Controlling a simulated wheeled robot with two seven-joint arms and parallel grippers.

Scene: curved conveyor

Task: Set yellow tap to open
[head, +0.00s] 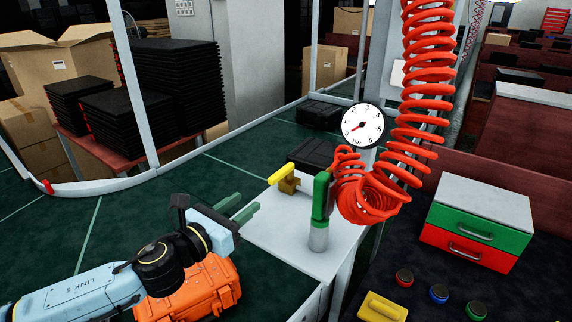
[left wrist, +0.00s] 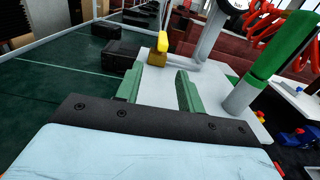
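The yellow tap (head: 284,178) sits at the back left of a light grey plate, beside a green-handled grey cylinder (head: 319,210). The tap's handle lies tilted, its upper end toward the right in the head view. In the left wrist view the yellow tap (left wrist: 160,48) is just beyond my fingertips. My left gripper (head: 243,206) has green fingers spread apart with nothing between them; it is a little in front and to the left of the tap, not touching it. The fingers also show apart in the left wrist view (left wrist: 157,88). My right gripper is not in view.
A pressure gauge (head: 363,126) and a red coiled hose (head: 368,190) stand right of the tap. An orange case (head: 205,290) lies below my left arm. Black boxes (head: 312,153) lie on the green conveyor behind. A green and red drawer unit (head: 475,235) stands at right.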

